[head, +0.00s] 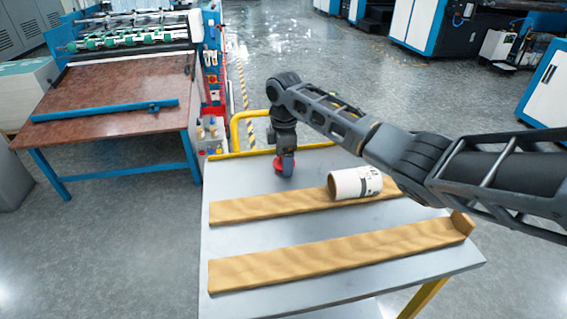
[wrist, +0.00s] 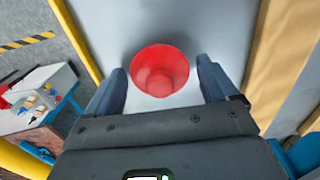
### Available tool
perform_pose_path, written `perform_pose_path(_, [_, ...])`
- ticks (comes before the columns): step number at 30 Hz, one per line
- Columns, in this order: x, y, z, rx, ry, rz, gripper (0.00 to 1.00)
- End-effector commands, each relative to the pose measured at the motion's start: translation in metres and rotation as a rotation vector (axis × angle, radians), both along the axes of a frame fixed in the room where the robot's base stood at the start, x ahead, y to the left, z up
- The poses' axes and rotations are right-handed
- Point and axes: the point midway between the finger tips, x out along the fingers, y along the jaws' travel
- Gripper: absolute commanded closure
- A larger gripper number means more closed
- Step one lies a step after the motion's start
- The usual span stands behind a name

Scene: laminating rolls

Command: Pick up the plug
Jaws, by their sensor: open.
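The plug is a red, round, cup-like piece (wrist: 159,72) on the grey table top, between my fingertips in the wrist view. In the head view the red plug (head: 279,164) shows partly behind my gripper (head: 287,165), near the far left part of the table. My gripper also shows in the wrist view (wrist: 162,80), open, with one finger on each side of the plug. A gap shows on the right side; on the left the finger is close to the plug, and I cannot tell whether it touches.
A white roll with dark print (head: 355,184) lies by the far wooden rail (head: 250,209), right of my gripper. A near wooden rail (head: 330,259) crosses the table (head: 225,238). A yellow rail (head: 236,130) stands beyond the far edge. Bare table lies between the rails.

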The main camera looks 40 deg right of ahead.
Motion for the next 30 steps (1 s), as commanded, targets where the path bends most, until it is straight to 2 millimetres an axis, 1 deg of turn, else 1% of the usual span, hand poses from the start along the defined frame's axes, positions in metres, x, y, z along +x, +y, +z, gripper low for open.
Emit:
perform_pose_path(3, [0.0, -0.0001, -0.0037, -0.001, -0.001, 0.0, 0.13])
perform_pose_path(8, [0.0001, -0.0001, -0.0036, -0.001, -0.001, 0.0, 0.13])
perform_pose_path(22, [0.0, 0.0, -0.0032, -0.001, -0.001, 0.0, 0.58])
perform_pose_path(23, [0.0, 0.0, -0.0032, -0.001, -0.001, 0.0, 0.6])
perform_pose_path(30, [0.0002, -0.0001, -0.0025, -0.001, -0.001, 0.0, 0.6])
